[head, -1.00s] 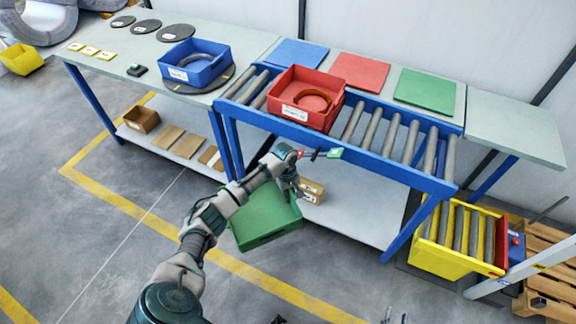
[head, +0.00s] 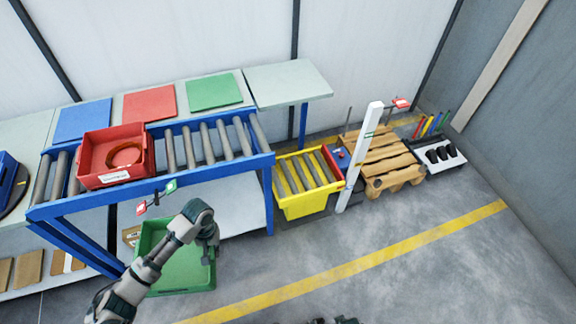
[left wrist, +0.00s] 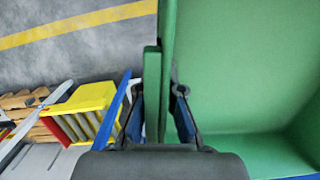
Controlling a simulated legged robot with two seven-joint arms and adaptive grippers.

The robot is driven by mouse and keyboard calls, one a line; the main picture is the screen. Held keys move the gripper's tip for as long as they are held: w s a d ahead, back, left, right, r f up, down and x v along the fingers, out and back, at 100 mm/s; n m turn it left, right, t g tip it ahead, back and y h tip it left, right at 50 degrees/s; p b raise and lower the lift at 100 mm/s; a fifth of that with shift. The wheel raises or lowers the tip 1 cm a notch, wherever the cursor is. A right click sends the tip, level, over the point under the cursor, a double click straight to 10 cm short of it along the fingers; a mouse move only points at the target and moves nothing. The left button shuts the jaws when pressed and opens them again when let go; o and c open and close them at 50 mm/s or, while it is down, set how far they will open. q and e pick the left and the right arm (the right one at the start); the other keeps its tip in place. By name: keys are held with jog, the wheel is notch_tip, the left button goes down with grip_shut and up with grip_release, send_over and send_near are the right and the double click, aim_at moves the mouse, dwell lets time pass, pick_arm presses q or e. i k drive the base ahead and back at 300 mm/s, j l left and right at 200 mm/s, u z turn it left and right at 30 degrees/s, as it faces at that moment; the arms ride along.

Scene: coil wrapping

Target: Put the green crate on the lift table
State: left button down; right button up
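The green crate (head: 172,277) is in front of the blue roller table, low in the head view. My left gripper (head: 210,238) is at its right side. In the left wrist view one crate wall (left wrist: 152,85) stands between the two fingers of my left gripper (left wrist: 158,105), which is shut on it. The crate's inside (left wrist: 240,70) looks empty where it shows. The yellow lift table (head: 304,204) with rollers stands right of the roller table; its rollers look bare. It also shows in the left wrist view (left wrist: 90,100). Dark parts at the bottom edge may be my right gripper (head: 332,321).
The blue roller table (head: 262,162) carries a red crate (head: 117,177) with a coil inside. A white post (head: 360,158) stands at the lift table's right, before wooden pallets (head: 384,158). The floor (head: 400,275) in front of the lift table is clear.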

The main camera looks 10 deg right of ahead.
aim_at(301, 186)
jog(key=i+l, duration=0.15)
jog(key=l, duration=0.25)
jog(key=i+l+u, duration=0.15)
jog(key=l, duration=0.3)
jog(key=i+l, duration=0.1)
jog(key=l, duration=0.3)
jog(key=i+l+u, duration=0.1)
jog(key=l, duration=0.35)
jog(key=i+l+u, duration=0.1)
jog(key=l, duration=0.35)
jog(key=i+l, duration=0.15)
jog(key=l, duration=0.3)
